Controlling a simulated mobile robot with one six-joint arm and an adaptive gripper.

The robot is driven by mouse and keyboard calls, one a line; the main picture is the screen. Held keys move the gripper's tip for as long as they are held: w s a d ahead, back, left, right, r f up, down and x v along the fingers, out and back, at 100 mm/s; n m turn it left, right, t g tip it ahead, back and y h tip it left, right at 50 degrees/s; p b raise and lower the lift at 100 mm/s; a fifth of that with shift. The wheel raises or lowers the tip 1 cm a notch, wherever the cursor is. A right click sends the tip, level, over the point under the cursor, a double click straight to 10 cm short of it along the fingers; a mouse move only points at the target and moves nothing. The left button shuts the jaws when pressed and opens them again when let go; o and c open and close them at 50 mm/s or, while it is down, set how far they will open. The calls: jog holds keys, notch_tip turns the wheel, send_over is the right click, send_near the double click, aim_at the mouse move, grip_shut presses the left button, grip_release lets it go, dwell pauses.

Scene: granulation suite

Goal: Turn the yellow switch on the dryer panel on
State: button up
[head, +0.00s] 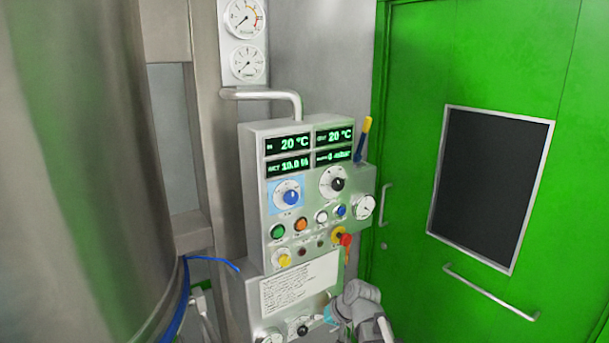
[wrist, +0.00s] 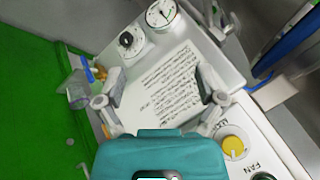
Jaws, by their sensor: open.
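The yellow switch (head: 283,260) is a round knob at the lower left of the dryer panel (head: 255,190), just above a white text label. In the wrist view the yellow switch (wrist: 233,147) is at the lower right, partly beside my teal gripper body; its pointer direction is too small to read. My gripper (head: 328,314) is low in front of the panel in the head view, below and right of the switch. In the wrist view my gripper (wrist: 160,92) has its two fingers spread over the text label, with nothing between them. The fingers are apart from the switch.
The printed text label (head: 298,284) lies below the switch. A red knob on a yellow plate (head: 345,240) projects right of it. Green and orange buttons (head: 301,224) sit above. A steel vessel (head: 85,170) stands left and a green door (head: 410,120) right.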

jog(key=s+d+f+g+h, duration=0.3)
jog(key=s+d+h, duration=0.3)
jog(key=s+d, duration=0.5)
jog(key=shift+s+d+f+m+g, duration=0.3)
jog(key=shift+s+d+m, duration=0.1)
jog(key=shift+d, duration=0.4)
dwell(0.9)
